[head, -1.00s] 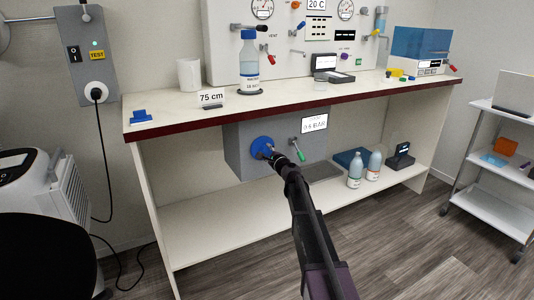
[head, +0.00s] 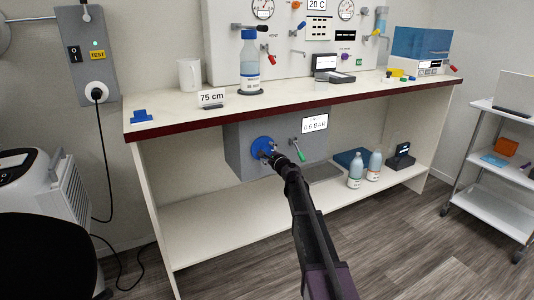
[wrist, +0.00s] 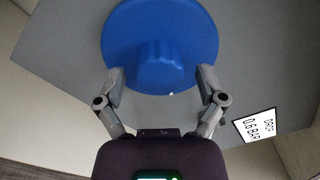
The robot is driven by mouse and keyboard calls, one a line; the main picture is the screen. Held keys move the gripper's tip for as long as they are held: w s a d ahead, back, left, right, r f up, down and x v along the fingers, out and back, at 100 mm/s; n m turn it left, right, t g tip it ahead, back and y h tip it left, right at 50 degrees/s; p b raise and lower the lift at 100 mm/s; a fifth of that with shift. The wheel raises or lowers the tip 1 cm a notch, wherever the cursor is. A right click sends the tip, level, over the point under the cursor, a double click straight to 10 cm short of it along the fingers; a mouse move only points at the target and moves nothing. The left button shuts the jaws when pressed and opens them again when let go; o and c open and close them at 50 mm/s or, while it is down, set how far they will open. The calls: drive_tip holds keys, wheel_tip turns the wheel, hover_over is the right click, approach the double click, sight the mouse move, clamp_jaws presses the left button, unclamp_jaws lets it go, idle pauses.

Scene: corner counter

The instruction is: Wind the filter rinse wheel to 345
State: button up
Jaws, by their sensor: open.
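The blue wheel (head: 262,147) is on the front of a grey box (head: 240,165) under the counter. In the wrist view the wheel (wrist: 160,22) shows as a round disc with a raised hub (wrist: 160,66) facing me. My gripper (head: 266,154) is right in front of the wheel. In the wrist view my gripper (wrist: 161,78) is open, one finger on each side of the hub, with gaps between fingers and hub. A small pale mark shows at the hub's lower edge. No number on the wheel is readable.
A green-handled lever (head: 298,150) is just right of the wheel. The counter edge (head: 200,120) runs above. Bottles (head: 355,170) stand on the lower shelf to the right; the shelf's left part is clear.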

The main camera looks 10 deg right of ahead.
drive_tip(key=shift+s, duration=0.2)
drive_tip(key=v, duration=1.1)
drive_tip(key=shift+s+d, duration=0.2)
drive_tip(key=shift+s, duration=0.1)
drive_tip(key=shift+n, duration=0.3)
drive_tip(key=n, duration=1.3)
drive_tip(key=s+n, duration=0.1)
drive_tip(key=n, duration=0.6)
drive_tip(key=shift+s, duration=0.1)
drive_tip(key=shift+a, duration=0.1)
drive_tip(key=x, duration=1.3)
drive_tip(key=shift+w+a, duration=0.1)
drive_tip(key=shift+w, duration=0.3)
